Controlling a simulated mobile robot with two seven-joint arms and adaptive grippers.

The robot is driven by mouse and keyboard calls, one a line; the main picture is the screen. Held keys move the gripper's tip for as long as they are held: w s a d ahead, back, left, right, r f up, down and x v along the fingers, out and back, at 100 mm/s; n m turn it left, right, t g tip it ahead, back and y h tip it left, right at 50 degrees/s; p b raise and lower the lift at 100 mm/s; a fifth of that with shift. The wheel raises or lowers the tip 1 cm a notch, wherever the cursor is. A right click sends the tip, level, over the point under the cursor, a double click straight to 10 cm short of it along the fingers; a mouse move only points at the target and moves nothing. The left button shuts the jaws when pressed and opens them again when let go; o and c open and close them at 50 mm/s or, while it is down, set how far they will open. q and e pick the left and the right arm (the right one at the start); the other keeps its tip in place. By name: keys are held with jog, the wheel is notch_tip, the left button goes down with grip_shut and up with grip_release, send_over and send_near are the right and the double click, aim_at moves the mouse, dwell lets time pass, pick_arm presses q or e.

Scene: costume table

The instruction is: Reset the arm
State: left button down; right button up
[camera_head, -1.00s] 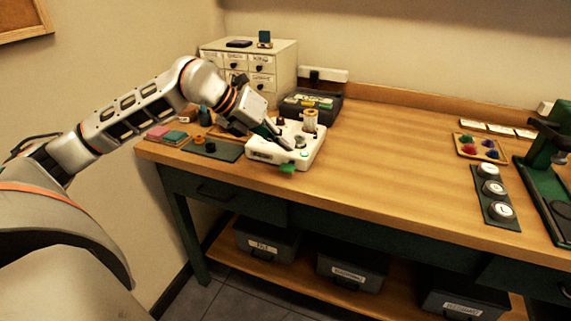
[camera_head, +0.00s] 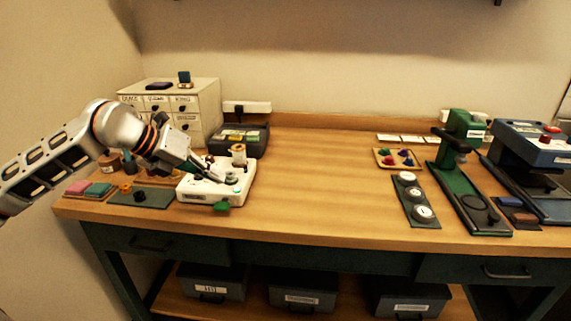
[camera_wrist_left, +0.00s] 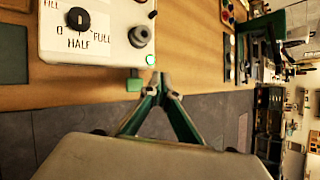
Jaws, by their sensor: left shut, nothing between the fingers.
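My left gripper (camera_head: 216,177) shows shut and empty at the white device (camera_head: 200,193) on the left of the bench. In the head view its fingertips overlap the device's top. In the left wrist view the shut fingers (camera_wrist_left: 160,86) are beside the white device (camera_wrist_left: 100,52), past its edge, with floor behind them. My right gripper is not in view.
A dark mat (camera_head: 150,201) lies to the left. The bench middle (camera_head: 315,180) is clear. A green press (camera_head: 450,180) stands to the right.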

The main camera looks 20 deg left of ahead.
pick_arm(q)
jog(key=shift+d, duration=0.1)
jog(key=s+d+f+n+t+h+p, duration=0.1)
jog(key=s+d+f+n+h, duration=0.3)
jog(key=d, duration=0.6)
jog(key=s+d+f+n+h+p, duration=0.1)
jog(key=s+d+f+h, duration=0.1)
jog(key=d+h, duration=0.7)
jog(key=s+a+f+n+t+y, duration=0.1)
jog(key=s+f+n+t+y, duration=0.1)
jog(key=f+n+t+y, duration=0.5)
jog(key=s+a+f+n+y, duration=0.15)
jog(key=f+n+y, duration=0.35)
jog(key=f+n, duration=0.55)
jog(key=s+f+n+g+y+p, duration=0.1)
jog(key=s+f+n+g+y, duration=0.2)
jog(key=s+f, duration=1.2)
jog(key=d+n+g, duration=0.1)
jog(key=n+g, duration=0.1)
jog(key=n, duration=0.2)
jog(key=shift+s+f+y, duration=0.3)
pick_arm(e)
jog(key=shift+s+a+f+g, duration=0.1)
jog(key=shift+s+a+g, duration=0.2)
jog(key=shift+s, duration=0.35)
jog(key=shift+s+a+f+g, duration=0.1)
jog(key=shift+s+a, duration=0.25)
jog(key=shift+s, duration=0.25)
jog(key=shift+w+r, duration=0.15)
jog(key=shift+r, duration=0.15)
